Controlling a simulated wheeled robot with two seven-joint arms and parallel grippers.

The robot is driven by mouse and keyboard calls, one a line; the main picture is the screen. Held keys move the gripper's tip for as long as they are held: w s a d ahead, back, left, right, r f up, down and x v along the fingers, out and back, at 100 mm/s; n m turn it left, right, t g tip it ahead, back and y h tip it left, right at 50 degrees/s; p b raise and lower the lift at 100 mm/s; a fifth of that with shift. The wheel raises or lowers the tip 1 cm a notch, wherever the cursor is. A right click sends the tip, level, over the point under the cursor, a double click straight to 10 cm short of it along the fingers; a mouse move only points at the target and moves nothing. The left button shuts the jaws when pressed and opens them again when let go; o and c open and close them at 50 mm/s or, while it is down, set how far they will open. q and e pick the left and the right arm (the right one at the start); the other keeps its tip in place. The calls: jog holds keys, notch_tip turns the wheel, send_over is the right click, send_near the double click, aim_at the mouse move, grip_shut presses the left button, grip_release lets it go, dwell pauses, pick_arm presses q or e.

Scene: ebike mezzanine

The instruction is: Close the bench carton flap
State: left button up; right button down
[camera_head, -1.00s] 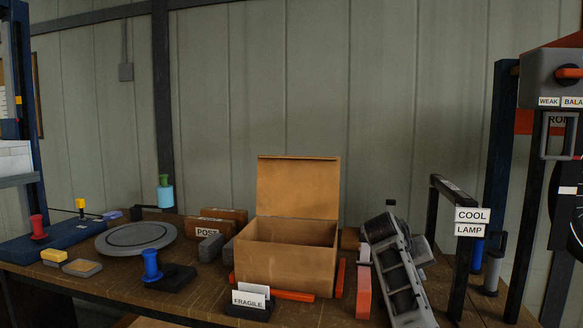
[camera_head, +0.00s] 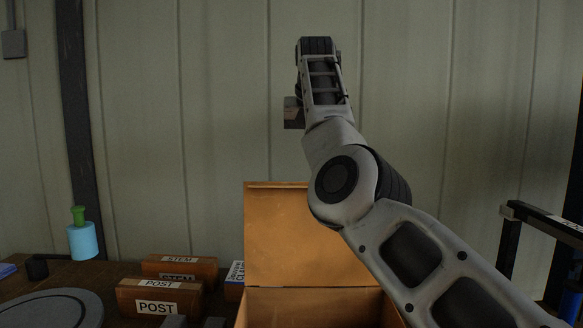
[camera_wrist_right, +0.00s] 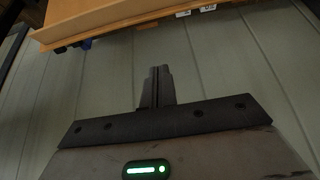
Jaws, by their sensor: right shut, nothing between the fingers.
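The brown carton (camera_head: 320,308) stands on the bench in the head view. Its flap (camera_head: 290,235) stands upright at the back, so the carton is open. My right arm crosses in front of the carton's right side and reaches up above the flap. In the right wrist view my right gripper (camera_wrist_right: 157,84) is shut and empty, its fingers together against the wall behind. A tan board edge (camera_wrist_right: 130,18), seemingly the flap, spans the top of that view, apart from the fingertips.
A grey round plate (camera_head: 50,310) and a light blue cylinder with a green top (camera_head: 82,240) are farther left. A black frame (camera_head: 508,240) stands at the right.

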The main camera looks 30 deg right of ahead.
pick_arm(q)
jog(key=shift+s+a+r+p, duration=0.1)
jog(key=shift+s+p, duration=0.65)
jog(key=shift+s, duration=0.05)
pick_arm(e)
notch_tip(320, 180, down, 8)
jog(key=shift+d+r, duration=0.2)
jog(key=shift+r, duration=0.05)
